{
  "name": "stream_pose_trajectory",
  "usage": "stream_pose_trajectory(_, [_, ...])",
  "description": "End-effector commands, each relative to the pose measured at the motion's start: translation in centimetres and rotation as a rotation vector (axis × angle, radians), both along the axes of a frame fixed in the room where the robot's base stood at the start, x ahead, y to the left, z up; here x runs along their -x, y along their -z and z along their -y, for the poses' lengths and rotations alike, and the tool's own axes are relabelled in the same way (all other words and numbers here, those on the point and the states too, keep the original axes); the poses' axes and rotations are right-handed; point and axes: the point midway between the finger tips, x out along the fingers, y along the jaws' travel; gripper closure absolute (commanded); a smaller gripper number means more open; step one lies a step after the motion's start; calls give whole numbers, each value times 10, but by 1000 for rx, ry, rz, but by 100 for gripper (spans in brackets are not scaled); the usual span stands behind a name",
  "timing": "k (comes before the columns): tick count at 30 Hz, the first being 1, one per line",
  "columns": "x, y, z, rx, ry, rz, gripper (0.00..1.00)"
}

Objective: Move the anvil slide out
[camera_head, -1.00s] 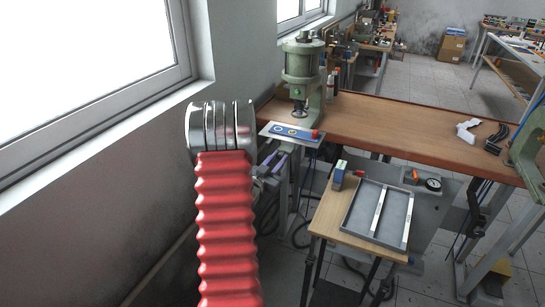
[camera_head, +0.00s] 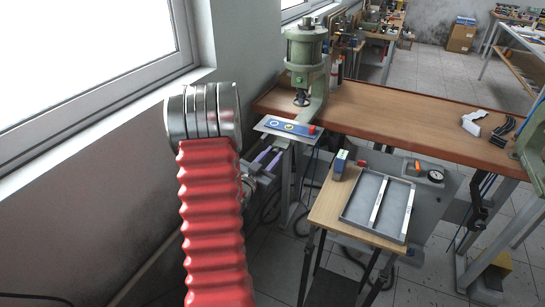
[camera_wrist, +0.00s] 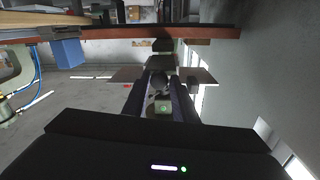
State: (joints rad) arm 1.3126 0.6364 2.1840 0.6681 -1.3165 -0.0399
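The anvil slide (camera_head: 274,123) is a pale flat plate with a blue panel, ring markings and a red knob (camera_head: 312,130) at its right end. It lies at the bench's near left corner, under the ram of the green press (camera_head: 305,62). My gripper (camera_head: 268,156) is just below and left of the slide in the head view, with two purplish fingers apart; the red sleeved arm hides part of it. In the wrist view my gripper (camera_wrist: 161,80) shows two dark fingers with a gap between them. I cannot tell whether they touch the slide.
The wooden bench (camera_head: 400,118) runs to the right. A small table (camera_head: 328,212) before it carries a grey tray (camera_head: 361,225) and a blue box (camera_head: 340,165). A wall with windows is close on the left. A blue box also shows in the wrist view (camera_wrist: 68,52).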

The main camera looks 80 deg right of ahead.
Motion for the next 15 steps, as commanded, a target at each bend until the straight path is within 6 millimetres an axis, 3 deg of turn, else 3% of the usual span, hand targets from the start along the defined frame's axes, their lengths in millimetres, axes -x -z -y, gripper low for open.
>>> stream_pose_trajectory(6, [1,0,0,0,2,0,60])
stream_pose_trajectory(15, [1,1,-2,-1,3,1,60])
